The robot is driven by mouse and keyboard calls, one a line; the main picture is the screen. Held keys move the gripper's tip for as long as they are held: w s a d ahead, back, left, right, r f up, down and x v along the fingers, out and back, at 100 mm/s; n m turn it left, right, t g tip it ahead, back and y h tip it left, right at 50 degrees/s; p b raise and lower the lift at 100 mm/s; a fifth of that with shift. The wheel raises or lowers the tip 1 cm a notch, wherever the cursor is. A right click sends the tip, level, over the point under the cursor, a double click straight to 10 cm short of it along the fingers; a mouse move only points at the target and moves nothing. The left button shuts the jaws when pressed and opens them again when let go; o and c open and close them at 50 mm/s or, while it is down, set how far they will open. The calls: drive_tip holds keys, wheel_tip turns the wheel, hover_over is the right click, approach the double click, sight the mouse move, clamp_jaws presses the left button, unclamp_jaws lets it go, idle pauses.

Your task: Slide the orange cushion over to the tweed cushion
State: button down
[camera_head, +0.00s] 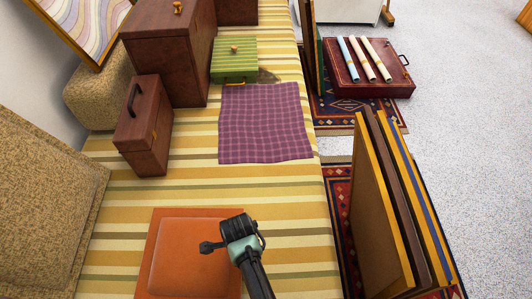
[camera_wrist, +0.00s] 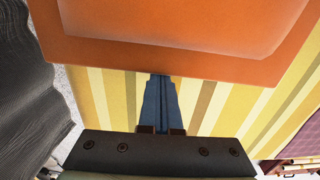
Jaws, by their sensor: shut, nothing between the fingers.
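The orange cushion (camera_head: 190,265) lies flat on the striped cover at the bottom of the head view, with a raised middle and a flat border. It also fills the top of the wrist view (camera_wrist: 180,52). A large tan tweed cushion (camera_head: 45,190) stands at the left edge of the head view, left of the orange one and apart from it. A similar tweed block (camera_head: 102,92) is farther back. My gripper (camera_wrist: 160,78) is shut and empty, its fingertips by the orange cushion's edge. I cannot tell whether they touch. The head view hides the fingertips.
A brown case (camera_head: 145,125) stands beyond the tweed cushion. A purple checked cloth (camera_head: 265,122) and a green box (camera_head: 234,60) lie farther back. Framed prints (camera_head: 385,200) lean at the right, beyond the cover's edge. Striped cover is bare between the orange cushion and cloth.

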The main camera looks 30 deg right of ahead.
sight(216, 256)
drive_tip(key=w+a, duration=0.2)
drive_tip(key=a, duration=0.1)
drive_tip(key=w+a+b, duration=0.1)
drive_tip(key=w+a, duration=0.1)
drive_tip(key=a, duration=0.1)
drive_tip(key=w+a+b, duration=0.1)
drive_tip(key=w+a, duration=0.1)
drive_tip(key=a, duration=0.2)
drive_tip(key=shift+w+a, duration=0.1)
drive_tip(key=d, duration=0.1)
drive_tip(key=s+d+p, duration=0.2)
drive_tip(key=shift+s+d+r, duration=0.1)
drive_tip(key=shift+d+r, duration=0.25)
drive_tip(key=shift+r, duration=0.05)
wheel_tip(216, 256, up, 9)
drive_tip(key=p, duration=0.4)
drive_tip(key=shift+a, duration=0.1)
drive_tip(key=shift+r, duration=0.1)
